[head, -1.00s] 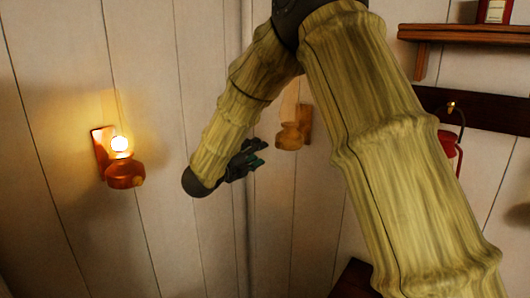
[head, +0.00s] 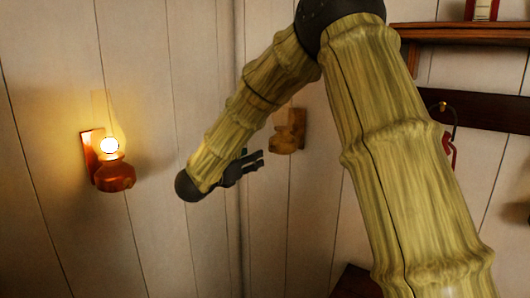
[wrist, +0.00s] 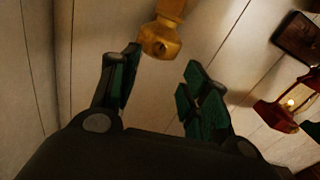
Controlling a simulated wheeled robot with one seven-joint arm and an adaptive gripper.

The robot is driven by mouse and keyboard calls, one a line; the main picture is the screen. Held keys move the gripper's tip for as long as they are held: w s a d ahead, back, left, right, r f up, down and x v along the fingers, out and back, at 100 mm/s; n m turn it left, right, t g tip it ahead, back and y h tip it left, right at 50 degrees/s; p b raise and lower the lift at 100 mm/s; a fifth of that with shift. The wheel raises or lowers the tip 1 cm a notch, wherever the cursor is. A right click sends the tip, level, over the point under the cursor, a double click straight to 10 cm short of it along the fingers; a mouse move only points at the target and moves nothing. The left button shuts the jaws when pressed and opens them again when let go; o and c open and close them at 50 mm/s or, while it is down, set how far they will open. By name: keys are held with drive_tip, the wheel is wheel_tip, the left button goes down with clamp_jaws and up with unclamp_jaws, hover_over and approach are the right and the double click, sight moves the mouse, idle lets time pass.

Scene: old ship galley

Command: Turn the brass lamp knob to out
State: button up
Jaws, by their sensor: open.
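A brass-coloured wall lamp (head: 285,144) hangs right of the corner in the head view, partly behind my arm; I see no flame on it. In the wrist view a brass-coloured faceted piece (wrist: 160,40) with a dark spot lies just beyond my fingertips, apparently part of this lamp. I cannot clearly make out a separate knob. My gripper (head: 262,160) is open and empty, just left of and below the lamp. In the wrist view its two fingers (wrist: 160,70) are spread, with the brass piece ahead of the gap. Contact is not visible.
A lit copper-coloured lamp (head: 114,176) is on the left wall. A red lantern (wrist: 280,108) shows at the right of the wrist view. A wooden shelf (head: 455,33) and dark rail (head: 490,112) are at right.

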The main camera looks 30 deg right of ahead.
sight(271, 149)
drive_tip(key=p+x, duration=0.4)
drive_tip(key=x, duration=0.4)
drive_tip(key=shift+w+d+r, duration=0.1)
drive_tip(key=shift+w+d, duration=0.05)
drive_tip(key=shift+d, duration=0.15)
drive_tip(key=shift+p+x, duration=0.4)
drive_tip(key=shift+x, duration=0.45)
clamp_jaws()
